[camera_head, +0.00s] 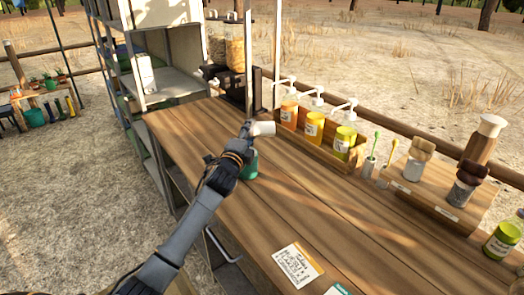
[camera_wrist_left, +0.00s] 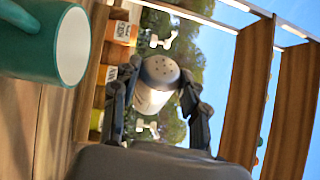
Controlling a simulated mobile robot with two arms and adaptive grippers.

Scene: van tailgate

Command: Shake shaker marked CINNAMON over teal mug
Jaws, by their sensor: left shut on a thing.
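My left gripper (camera_head: 246,131) is shut on a pale shaker (camera_head: 264,129), held above the wooden counter. In the left wrist view the shaker (camera_wrist_left: 150,100) sits between the two dark fingers (camera_wrist_left: 155,95), its metal lid with holes facing the camera. In the head view it looks tipped onto its side. No marking on it can be read. The teal mug (camera_head: 250,168) stands on the counter just below the gripper, partly hidden by my arm. The mug (camera_wrist_left: 45,45) also shows at the upper left of the left wrist view, apart from the shaker. My right gripper is out of view.
A wooden box (camera_head: 318,146) with several pump bottles stands behind the shaker. To the right are toothbrush-like tools (camera_head: 372,155) and a wooden stand (camera_head: 430,195) with capped jars. A written card (camera_head: 297,265) lies at the front. The middle of the counter (camera_head: 330,215) is clear.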

